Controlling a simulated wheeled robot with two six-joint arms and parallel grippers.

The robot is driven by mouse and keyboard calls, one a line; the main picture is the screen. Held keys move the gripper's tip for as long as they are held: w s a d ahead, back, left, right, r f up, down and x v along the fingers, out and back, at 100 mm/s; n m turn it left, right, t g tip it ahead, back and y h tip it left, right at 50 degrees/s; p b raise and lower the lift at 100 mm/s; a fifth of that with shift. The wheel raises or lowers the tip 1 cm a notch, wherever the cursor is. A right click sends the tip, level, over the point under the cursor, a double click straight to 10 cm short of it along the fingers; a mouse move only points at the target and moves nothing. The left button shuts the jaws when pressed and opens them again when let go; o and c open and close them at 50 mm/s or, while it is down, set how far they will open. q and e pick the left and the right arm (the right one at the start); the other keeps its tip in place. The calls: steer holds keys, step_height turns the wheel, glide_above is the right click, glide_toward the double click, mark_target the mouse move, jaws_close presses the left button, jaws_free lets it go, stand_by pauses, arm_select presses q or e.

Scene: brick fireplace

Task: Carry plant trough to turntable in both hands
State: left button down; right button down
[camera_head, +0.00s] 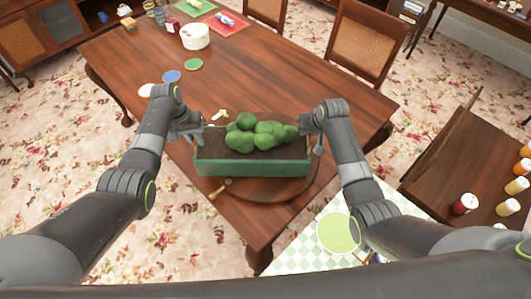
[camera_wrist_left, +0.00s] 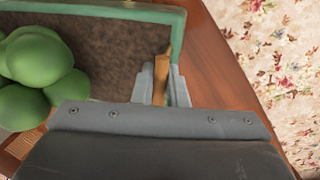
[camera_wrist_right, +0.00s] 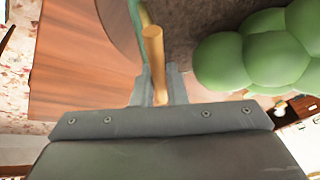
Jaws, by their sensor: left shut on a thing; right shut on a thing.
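The plant trough (camera_head: 250,167) is a green rectangular box with dark soil and rounded green plants. It is level over the table's near part, above the round wooden turntable (camera_head: 288,188), whose near and right edge shows beneath it. I cannot tell whether the trough touches the turntable. My left gripper (camera_head: 204,127) is shut on the wooden handle at the trough's left end; this handle (camera_wrist_left: 161,85) shows between the fingers in the left wrist view. My right gripper (camera_head: 301,128) is shut on the right-end handle (camera_wrist_right: 155,60). The trough hides most of the turntable.
A small wooden object (camera_head: 219,188) lies before the trough. A checkered cloth (camera_head: 300,235) is nearer, with jars (camera_head: 465,204) at right.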

arm_select(q)
steer(key=shift+w+f+b, duration=0.15)
steer(key=shift+f+b, duration=0.45)
arm_select(e)
steer(key=shift+w+f, duration=0.2)
steer(key=shift+f, duration=0.3)
arm_select(q)
steer(key=c, duration=1.8)
jaws_free()
steer(key=shift+f, duration=0.1)
steer(key=shift+c, duration=0.2)
arm_select(e)
steer(key=c, duration=1.8)
jaws_free()
steer(key=shift+s+f, duration=0.15)
steer(key=shift+f, duration=0.05)
steer(key=shift+c, duration=0.2)
arm_select(q)
steer(key=o, duration=0.4)
steer(key=shift+s, duration=0.3)
arm_select(e)
steer(key=o, duration=0.4)
steer(key=shift+s+r, duration=0.2)
steer(key=shift+f, duration=0.1)
